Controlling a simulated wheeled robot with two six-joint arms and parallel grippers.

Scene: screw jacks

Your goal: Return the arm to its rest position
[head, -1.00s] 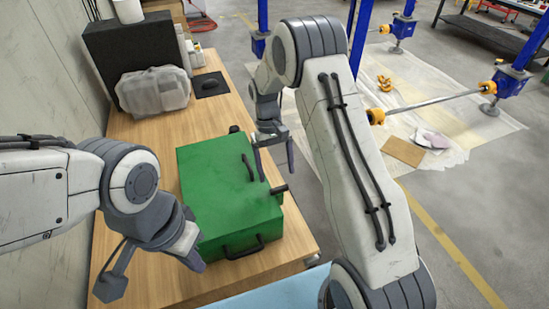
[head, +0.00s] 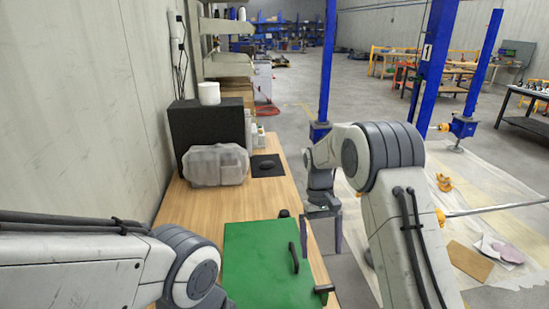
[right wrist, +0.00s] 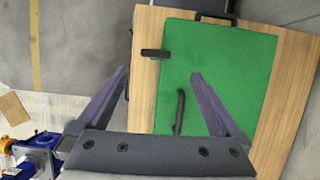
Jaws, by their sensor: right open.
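My right arm (head: 395,190) reaches forward beside the workbench, and its gripper (head: 321,236) points down by the bench's right edge. The gripper is open and empty.
The wooden bench (head: 190,207) also holds a clear plastic-like container (head: 215,166) and a black box (head: 205,128) at its far end. Open floor (head: 285,130) lies beyond the bench.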

